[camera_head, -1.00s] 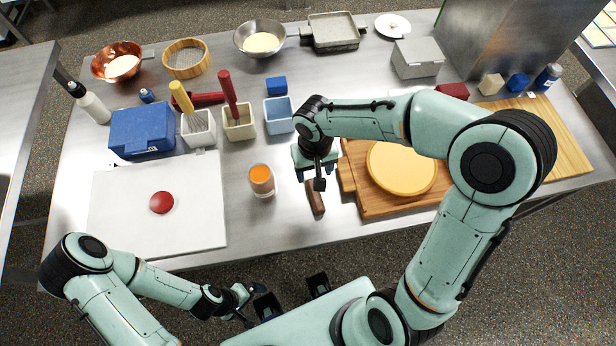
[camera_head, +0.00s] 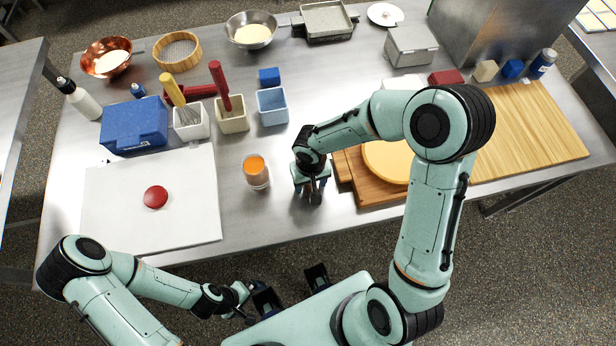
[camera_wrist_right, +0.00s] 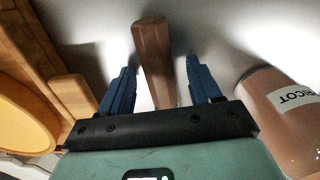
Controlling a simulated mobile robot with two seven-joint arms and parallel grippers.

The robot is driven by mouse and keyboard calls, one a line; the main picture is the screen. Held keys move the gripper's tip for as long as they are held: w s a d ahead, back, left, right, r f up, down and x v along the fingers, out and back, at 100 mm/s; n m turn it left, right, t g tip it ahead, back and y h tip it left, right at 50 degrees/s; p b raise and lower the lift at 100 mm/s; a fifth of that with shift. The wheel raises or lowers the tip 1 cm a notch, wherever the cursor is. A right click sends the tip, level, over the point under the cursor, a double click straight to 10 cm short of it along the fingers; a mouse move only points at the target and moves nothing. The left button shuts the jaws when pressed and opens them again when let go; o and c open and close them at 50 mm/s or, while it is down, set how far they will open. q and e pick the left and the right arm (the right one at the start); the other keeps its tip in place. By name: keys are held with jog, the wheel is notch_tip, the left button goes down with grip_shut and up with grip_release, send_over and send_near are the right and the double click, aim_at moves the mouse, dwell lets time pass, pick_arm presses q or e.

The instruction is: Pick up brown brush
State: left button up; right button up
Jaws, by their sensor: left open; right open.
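The brown brush (camera_wrist_right: 152,62) shows in the right wrist view as a brown handle lying on the table, between the two blue fingers of my right gripper (camera_wrist_right: 160,88). The fingers stand apart on either side of the handle, with a gap on each side. In the head view my right gripper (camera_head: 312,192) is low over the table, between the glass and the wooden board, and hides most of the brush. My left gripper (camera_head: 262,296) is open and empty in front of the table, at the bottom of the picture.
A glass with orange contents (camera_head: 256,173) stands just left of my right gripper; its labelled side shows in the right wrist view (camera_wrist_right: 280,110). A wooden board (camera_head: 364,189) with a round yellow item (camera_head: 385,165) lies close on the right. A white board (camera_head: 110,215) lies at left.

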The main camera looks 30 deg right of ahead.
jog(key=c, duration=1.1)
jog(key=shift+r, duration=0.1)
jog(key=shift+c, duration=0.2)
